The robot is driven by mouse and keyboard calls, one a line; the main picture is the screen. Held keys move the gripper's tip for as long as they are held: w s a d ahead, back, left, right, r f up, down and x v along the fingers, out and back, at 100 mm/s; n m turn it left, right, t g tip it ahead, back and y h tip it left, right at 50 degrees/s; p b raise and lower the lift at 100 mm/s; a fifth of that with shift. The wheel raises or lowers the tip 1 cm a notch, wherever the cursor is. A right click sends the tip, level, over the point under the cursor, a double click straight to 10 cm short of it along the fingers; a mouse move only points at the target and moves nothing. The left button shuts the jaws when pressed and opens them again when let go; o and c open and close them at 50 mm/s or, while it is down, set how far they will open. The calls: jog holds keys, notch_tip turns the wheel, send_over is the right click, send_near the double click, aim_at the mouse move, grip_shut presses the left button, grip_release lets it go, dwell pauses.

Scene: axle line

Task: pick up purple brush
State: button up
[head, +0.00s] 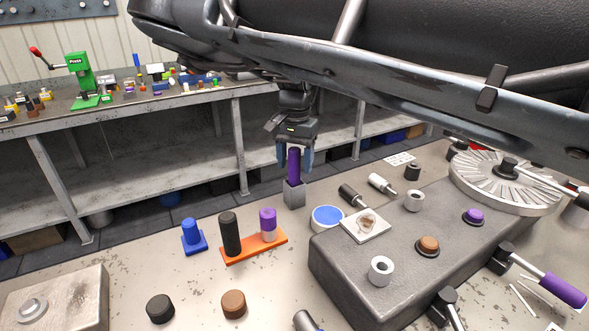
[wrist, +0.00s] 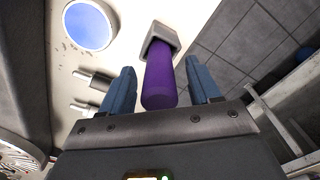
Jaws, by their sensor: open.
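The purple brush (head: 294,163) stands upright in a small grey square holder (head: 294,194) near the back edge of the table. My gripper (head: 294,158) is above the holder, pointing down, with its blue fingers open on either side of the brush's upper part. In the wrist view the purple brush (wrist: 160,78) lies between the two blue fingers (wrist: 163,88), with a visible gap on each side. The grey holder (wrist: 163,38) shows beyond it. The lower end of the brush is hidden inside the holder.
An orange base (head: 252,248) with a black peg and a purple-white peg stands left of the holder. A blue round dish (head: 327,217) is close to its right. A grey block (head: 385,265) with several knobs fills the right.

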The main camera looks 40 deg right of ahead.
jog(key=shift+f, duration=0.65)
jog(key=shift+c, duration=0.4)
jog(key=c, duration=1)
jog(key=shift+c, duration=0.2)
notch_tip(320, 180, up, 18)
jog(key=shift+r+b, duration=0.1)
jog(key=shift+b, duration=0.95)
